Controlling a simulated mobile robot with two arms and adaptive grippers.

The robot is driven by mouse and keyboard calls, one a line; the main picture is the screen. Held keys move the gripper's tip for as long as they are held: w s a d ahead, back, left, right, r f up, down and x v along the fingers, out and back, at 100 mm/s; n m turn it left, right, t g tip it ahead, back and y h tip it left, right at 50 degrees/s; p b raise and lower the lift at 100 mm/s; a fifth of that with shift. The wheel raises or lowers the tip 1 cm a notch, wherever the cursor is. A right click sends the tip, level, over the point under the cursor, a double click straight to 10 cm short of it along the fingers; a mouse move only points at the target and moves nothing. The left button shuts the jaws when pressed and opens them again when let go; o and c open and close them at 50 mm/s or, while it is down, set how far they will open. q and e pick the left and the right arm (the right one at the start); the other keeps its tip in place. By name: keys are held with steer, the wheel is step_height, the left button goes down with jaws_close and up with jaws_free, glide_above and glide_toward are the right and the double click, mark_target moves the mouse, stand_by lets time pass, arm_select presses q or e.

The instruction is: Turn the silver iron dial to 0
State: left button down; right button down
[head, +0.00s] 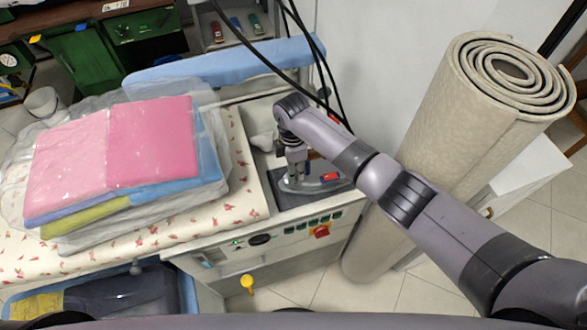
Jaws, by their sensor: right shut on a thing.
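The silver iron (312,185) rests on a dark pad (334,191) on the right end of the ironing station. A red part and a small blue part show at its right side. My right gripper (294,174) points down onto the left part of the iron and is shut there. Its fingers hide the dial, so the dial's setting cannot be read. My left gripper is not in view.
Bagged folded pink, blue and green laundry (110,155) lies on the flowered ironing board (247,178) to the left. A rolled carpet (440,130) stands at the right. Black cables hang behind my right arm. A control panel (290,235) with a red knob faces the front.

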steer(key=shift+n, duration=0.3)
steer(key=c, duration=1.3)
jaws_free()
steer(key=shift+r, duration=0.1)
steer(key=r, duration=1.2)
steer(key=shift+w+a, duration=0.1)
steer(key=shift+w, duration=0.2)
